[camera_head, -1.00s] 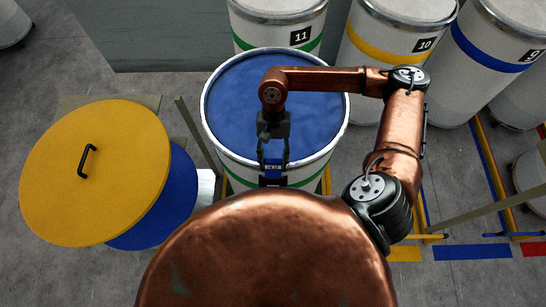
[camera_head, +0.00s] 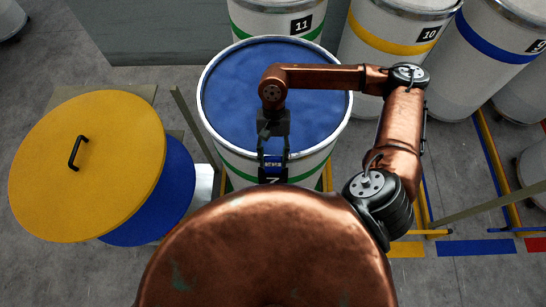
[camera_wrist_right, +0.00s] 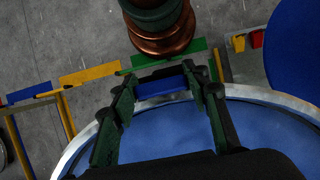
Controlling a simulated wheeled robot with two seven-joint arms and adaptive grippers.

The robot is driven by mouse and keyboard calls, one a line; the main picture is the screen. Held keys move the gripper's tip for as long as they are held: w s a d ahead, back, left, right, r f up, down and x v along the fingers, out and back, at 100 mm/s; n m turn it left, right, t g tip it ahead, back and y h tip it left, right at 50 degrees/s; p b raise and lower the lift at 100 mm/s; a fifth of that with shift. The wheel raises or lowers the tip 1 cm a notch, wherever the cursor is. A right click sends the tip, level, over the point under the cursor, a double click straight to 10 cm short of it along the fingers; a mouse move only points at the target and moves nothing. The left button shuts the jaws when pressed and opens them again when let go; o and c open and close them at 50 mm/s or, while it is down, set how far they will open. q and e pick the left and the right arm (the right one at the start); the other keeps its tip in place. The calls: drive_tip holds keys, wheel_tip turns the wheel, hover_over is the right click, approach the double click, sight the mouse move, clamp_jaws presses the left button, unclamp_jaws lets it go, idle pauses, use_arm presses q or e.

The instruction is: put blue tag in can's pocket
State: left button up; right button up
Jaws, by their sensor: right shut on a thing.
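The blue tag (camera_head: 272,166) is held between the fingertips of my right gripper (camera_head: 272,158), just outside the near rim of the can. In the right wrist view the blue tag (camera_wrist_right: 160,87) shows between the dark fingers of the right gripper. The can (camera_head: 238,165) is white with a green band, upright, and its open top shows blue contents. A dark plate with part of a white figure shows on its near side below the tag. I cannot make out the pocket; the gripper and my body hide part of that side. My left gripper is not in view.
A yellow lid (camera_head: 85,165) with a black handle lies over a blue round thing (camera_head: 160,205) at left. White cans, including number 11 (camera_head: 280,18) and number 10 (camera_head: 395,40), stand behind. Low rails (camera_head: 190,115) flank the can. Coloured strips mark the floor at right.

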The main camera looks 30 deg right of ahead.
drive_tip(key=o, duration=1.2)
drive_tip(key=shift+o, duration=0.2)
drive_tip(key=shift+r, duration=0.1)
drive_tip(key=v, duration=1.2)
